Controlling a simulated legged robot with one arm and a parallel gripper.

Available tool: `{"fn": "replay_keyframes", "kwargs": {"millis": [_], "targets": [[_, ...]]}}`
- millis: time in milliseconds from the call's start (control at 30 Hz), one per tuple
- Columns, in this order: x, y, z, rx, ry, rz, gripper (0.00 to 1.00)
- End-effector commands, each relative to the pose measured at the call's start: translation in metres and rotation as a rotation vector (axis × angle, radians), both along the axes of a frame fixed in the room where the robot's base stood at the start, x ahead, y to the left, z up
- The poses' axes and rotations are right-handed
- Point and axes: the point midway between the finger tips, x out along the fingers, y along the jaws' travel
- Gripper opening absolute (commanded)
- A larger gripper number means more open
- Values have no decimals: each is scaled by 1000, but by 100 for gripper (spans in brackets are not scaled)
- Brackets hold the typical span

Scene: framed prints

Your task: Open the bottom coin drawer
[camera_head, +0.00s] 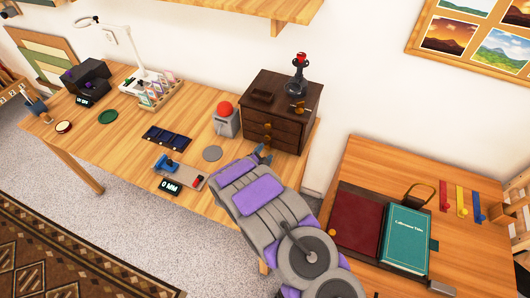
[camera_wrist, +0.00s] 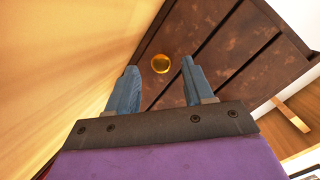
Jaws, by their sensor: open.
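The dark brown coin cabinet (camera_head: 285,128) stands on the wooden desk with its stacked drawers facing front. Its drawers look shut. In the wrist view, a round gold knob (camera_wrist: 160,63) sits on the lowest drawer strip, beside the desk top. My gripper (camera_head: 263,152) is low at the cabinet's front. In the wrist view my gripper (camera_wrist: 158,68) is open, with its blue-grey fingers on either side of the knob in the picture. I cannot tell whether they touch it. In the head view my gripper hides part of the lower front.
A grey box with a red dome (camera_head: 226,118) and a grey disc (camera_head: 212,153) stand left of the cabinet. A dark lever with a red top (camera_head: 298,75) stands on it. The right table holds a teal book (camera_head: 404,238). Bare desk (camera_head: 215,205) lies in front.

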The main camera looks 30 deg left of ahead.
Motion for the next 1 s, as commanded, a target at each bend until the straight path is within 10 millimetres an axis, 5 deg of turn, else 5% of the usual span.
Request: {"fn": "replay_keyframes", "kwargs": {"millis": [200, 533, 1000], "targets": [[19, 4, -5, 2, 0, -1, 52], [21, 5, -5, 1, 0, 1, 52], [21, 4, -6, 0, 1, 0, 7]]}}
